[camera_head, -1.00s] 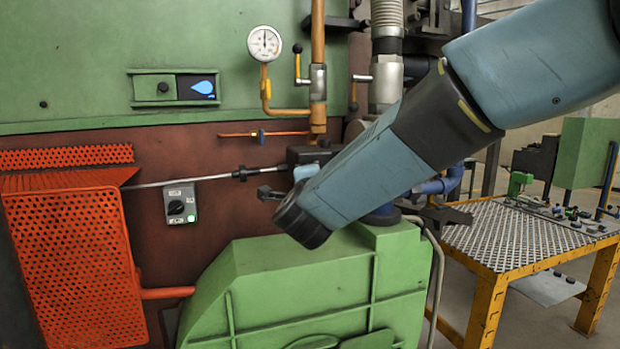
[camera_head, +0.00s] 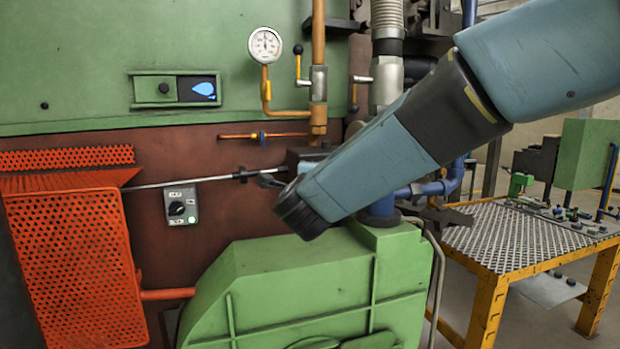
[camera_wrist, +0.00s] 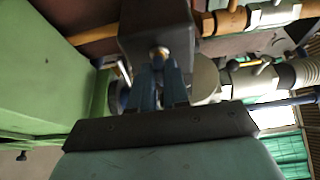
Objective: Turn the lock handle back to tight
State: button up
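I cannot make out the lock handle for certain. In the wrist view my gripper (camera_wrist: 158,80) shows two blue fingers reaching up to a dark block (camera_wrist: 157,22). A small shiny round stud (camera_wrist: 159,53) sits at the block's lower edge, right at the fingertips. Whether the fingers hold it or only stand beside it does not show. In the head view a dark block (camera_head: 303,156) shows on the red-brown wall, partly behind my arm, at the right end of a thin rod (camera_head: 210,178).
A green housing (camera_head: 300,280) stands just below my wrist. An orange perforated guard (camera_head: 75,260) is at left, near a grey switch box (camera_head: 181,207). A gauge (camera_head: 265,44) and pipes rise above. A yellow-framed table (camera_head: 520,240) stands at right.

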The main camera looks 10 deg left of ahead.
jog(key=o, duration=0.4)
jog(key=shift+f, duration=0.1)
jog(key=s, duration=0.4)
jog(key=s+d, duration=0.1)
jog(key=s, duration=0.4)
jog(key=s+d, duration=0.1)
jog(key=s, duration=0.3)
jog(key=shift+s+d, duration=0.1)
jog(key=shift+s, duration=0.15)
